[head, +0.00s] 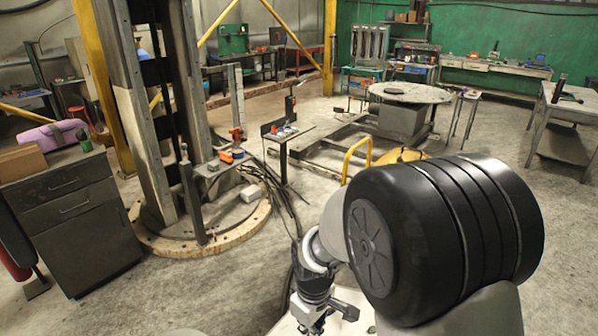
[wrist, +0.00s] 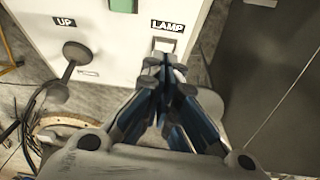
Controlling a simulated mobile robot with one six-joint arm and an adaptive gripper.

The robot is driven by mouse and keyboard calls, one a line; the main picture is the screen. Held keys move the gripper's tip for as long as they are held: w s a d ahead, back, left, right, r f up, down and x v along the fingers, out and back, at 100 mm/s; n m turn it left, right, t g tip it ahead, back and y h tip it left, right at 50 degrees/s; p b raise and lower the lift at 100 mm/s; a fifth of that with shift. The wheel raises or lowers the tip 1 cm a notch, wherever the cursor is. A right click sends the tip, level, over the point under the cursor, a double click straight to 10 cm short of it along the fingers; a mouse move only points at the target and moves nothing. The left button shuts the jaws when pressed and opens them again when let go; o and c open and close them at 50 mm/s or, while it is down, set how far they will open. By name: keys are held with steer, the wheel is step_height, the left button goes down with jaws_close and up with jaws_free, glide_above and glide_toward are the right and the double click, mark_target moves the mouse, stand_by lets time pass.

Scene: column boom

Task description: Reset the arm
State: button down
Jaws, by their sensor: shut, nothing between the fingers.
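My arm reaches down at the lower middle of the head view, its thick black joint covering much of the lower right. The wrist end of the arm shows near the bottom edge, but the fingertips are hard to make out there. In the wrist view my gripper (wrist: 165,78) has its blue-grey fingers together and empty. The fingertips are in front of a white panel (wrist: 110,50), just below a switch (wrist: 165,46) under the label LAMP. I cannot tell whether they touch it.
The panel also bears a dark lever (wrist: 72,58) under the label UP and a green part (wrist: 124,5). In the head view a column (head: 150,110) stands on a round base, with a drawer cabinet (head: 75,215) at left.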

steer(key=s+d+r+m+t, duration=0.1)
steer(key=s+d+r+m, duration=0.1)
steer(key=s+d+r, duration=0.3)
steer(key=s+d+r+m+t+b, duration=0.1)
steer(key=s+r+m, duration=0.1)
steer(key=r, duration=0.4)
steer(key=s+d+r+m+t, duration=0.1)
steer(key=s+d+r+m, duration=0.1)
steer(key=s+d+r, duration=0.3)
steer(key=s+r+m+t, duration=0.1)
steer(key=s+r+m, duration=0.2)
steer(key=s, duration=0.4)
steer(key=shift+s+d+r+m, duration=0.2)
steer(key=shift+d+r+m, duration=0.05)
steer(key=shift+m, duration=0.05)
steer(key=shift+a, duration=0.15)
